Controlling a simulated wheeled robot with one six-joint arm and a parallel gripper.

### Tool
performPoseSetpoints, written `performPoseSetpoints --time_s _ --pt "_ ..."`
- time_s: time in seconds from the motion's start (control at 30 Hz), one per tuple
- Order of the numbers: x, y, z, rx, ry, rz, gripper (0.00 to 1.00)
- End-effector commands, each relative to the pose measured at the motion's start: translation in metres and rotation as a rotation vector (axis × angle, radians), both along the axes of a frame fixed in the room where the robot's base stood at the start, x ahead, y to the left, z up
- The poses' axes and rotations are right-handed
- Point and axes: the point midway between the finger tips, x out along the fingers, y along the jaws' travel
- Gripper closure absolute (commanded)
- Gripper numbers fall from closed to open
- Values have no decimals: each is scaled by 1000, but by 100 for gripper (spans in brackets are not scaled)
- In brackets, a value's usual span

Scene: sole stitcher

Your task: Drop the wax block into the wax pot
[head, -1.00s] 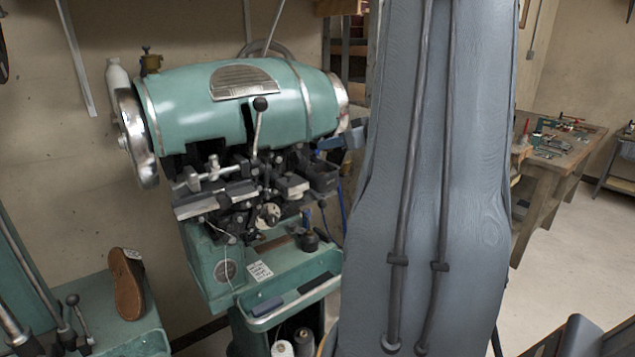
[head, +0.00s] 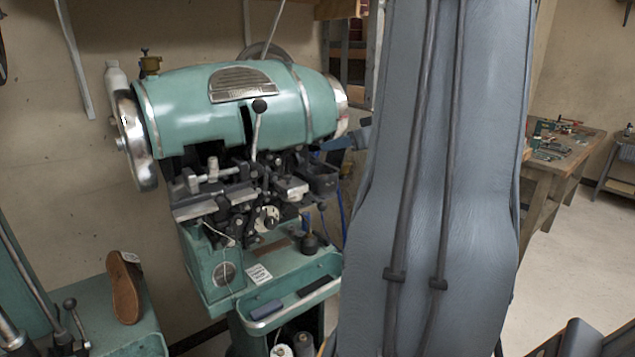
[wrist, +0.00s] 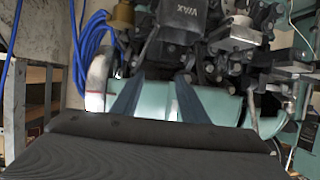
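The wax pot (head: 322,178) is a dark, box-shaped pot at the right of the teal stitching machine's head. In the wrist view the pot (wrist: 180,20) shows upside down with WAX lettering, at the top, beyond my fingertips. My gripper (wrist: 160,80) has its two blue-grey fingers apart, with only the teal machine visible between them. In the head view the gripper (head: 338,143) shows partly beside my arm, just above and right of the pot. I cannot identify the wax block for sure in either view; the pot's inside is hidden.
The teal stitching machine (head: 240,105) fills the middle left. Its lower tray (head: 255,328) holds a bluish bar (head: 265,310). A wooden workbench (head: 548,167) with tools stands at right. Blue cable (wrist: 95,50) hangs at left in the wrist view.

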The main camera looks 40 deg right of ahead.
Motion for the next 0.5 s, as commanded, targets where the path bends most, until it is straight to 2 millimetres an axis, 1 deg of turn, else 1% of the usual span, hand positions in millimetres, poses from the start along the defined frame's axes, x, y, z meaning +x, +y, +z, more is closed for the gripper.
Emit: performPoseSetpoints --time_s 0.03,0.2,0.33,0.5 --pt "-9 -2 3 -3 -1 -3 59" --pt "-31 0 13 -2 -1 2 59" --pt "-42 1 17 0 0 3 59" --pt "-45 2 19 1 0 6 59"
